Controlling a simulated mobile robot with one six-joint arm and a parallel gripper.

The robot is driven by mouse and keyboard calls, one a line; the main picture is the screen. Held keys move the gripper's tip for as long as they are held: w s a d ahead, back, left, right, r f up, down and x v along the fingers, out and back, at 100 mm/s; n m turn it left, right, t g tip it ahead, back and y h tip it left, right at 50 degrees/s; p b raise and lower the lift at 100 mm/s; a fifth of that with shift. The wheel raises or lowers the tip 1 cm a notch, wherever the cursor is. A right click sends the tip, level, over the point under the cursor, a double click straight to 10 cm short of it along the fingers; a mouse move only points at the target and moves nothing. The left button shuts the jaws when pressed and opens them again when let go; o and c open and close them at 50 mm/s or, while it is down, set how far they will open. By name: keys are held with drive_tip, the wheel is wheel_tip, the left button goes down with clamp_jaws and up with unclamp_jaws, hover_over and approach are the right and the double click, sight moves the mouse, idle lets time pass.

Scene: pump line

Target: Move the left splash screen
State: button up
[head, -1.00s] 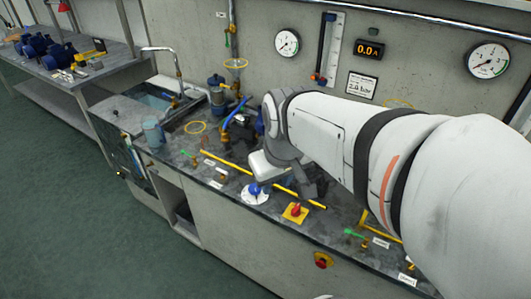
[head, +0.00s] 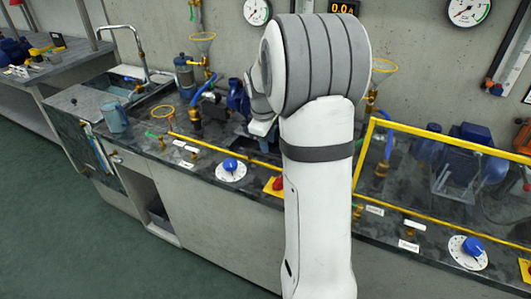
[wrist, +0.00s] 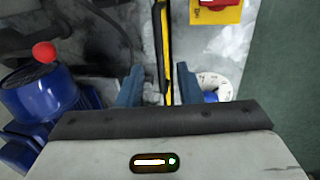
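The left splash screen shows in the head view as a yellow bar (head: 225,150) along the bench, behind a white dial with a blue knob. My arm hides its right part, and I cannot make out a clear pane. In the wrist view a yellow bar with a dark strip (wrist: 166,50) runs lengthwise between the fingers of my gripper (wrist: 159,85). The fingers are open, with a gap visible on both sides of the bar. In the head view my gripper is mostly hidden behind my arm.
A blue pump with a red knob (wrist: 45,90) is left of the fingers. A red switch on a yellow plate (wrist: 215,8) and a white dial (wrist: 222,88) are on the right. The upright yellow-framed right screen (head: 450,137) stands right of my arm. A sink (head: 130,85) is at left.

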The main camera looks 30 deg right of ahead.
sight(269, 155)
drive_tip(key=shift+w+d+f, duration=0.15)
drive_tip(key=shift+d+f, duration=0.05)
drive_tip(key=shift+f, duration=1)
drive_tip(key=shift+w+d+f, duration=0.15)
drive_tip(key=shift+f, duration=1)
drive_tip(key=shift+c, duration=0.2)
clamp_jaws()
